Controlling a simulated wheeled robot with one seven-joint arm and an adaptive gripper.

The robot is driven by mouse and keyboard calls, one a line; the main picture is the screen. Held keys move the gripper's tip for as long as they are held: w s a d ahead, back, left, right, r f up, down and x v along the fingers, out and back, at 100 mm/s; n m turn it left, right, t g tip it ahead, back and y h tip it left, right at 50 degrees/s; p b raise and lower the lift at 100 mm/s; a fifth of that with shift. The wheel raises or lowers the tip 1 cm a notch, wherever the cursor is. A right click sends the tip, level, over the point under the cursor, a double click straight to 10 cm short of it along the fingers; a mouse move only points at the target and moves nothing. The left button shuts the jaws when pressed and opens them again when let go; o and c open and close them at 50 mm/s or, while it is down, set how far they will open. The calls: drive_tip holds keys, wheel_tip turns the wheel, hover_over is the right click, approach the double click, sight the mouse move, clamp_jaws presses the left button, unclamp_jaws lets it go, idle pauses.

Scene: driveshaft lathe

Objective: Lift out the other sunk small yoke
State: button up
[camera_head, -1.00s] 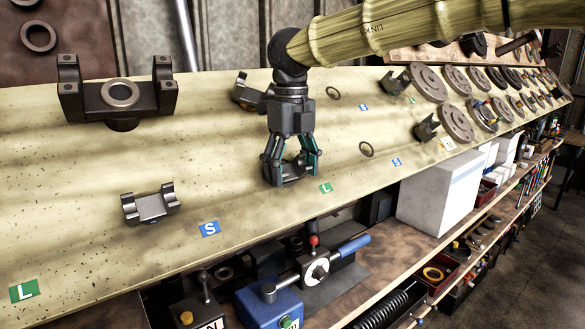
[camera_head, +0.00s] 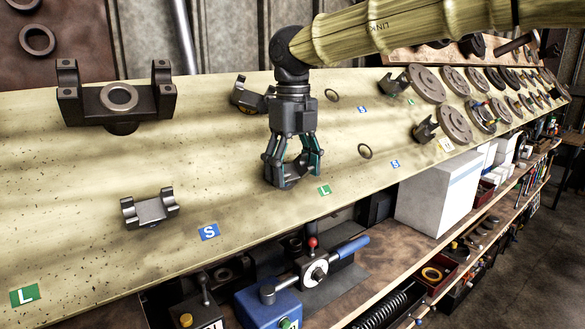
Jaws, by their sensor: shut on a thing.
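My gripper (camera_head: 292,168) points down over the middle of the pale board. It is shut on a dark small yoke (camera_head: 289,182), partly hidden by the fingers; I cannot tell whether the yoke is clear of the board. Another small yoke (camera_head: 150,209) sits at the lower left, near a blue S label (camera_head: 209,232), with its two arms up. Another dark yoke (camera_head: 250,97) lies behind my gripper, partly hidden. A large yoke (camera_head: 118,98) stands at the upper left.
Two more dark yokes (camera_head: 425,128) (camera_head: 394,84) and several round flanges (camera_head: 455,123) lie on the right. Rings (camera_head: 365,151) lie near the middle. A white box (camera_head: 440,195) and a blue-handled device (camera_head: 318,270) stand below the board's front edge.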

drive_tip(key=shift+s+d+r+p, duration=0.25)
drive_tip(key=shift+s+r+p, duration=0.05)
drive_tip(key=shift+r, duration=0.25)
drive_tip(key=shift+s+d+r, duration=0.15)
drive_tip(key=shift+s+r, duration=0.05)
drive_tip(key=shift+s, duration=0.05)
drive_tip(key=shift+s+d+r+p, duration=0.6)
drive_tip(key=shift+s+r+p, duration=0.15)
drive_tip(key=shift+r+p, duration=0.2)
drive_tip(key=shift+r, duration=0.15)
wheel_tip(320, 180, up, 5)
drive_tip(key=s+d+p, duration=0.2)
drive_tip(key=s+p, duration=0.1)
drive_tip(key=p, duration=0.1)
drive_tip(key=shift+r, duration=0.15)
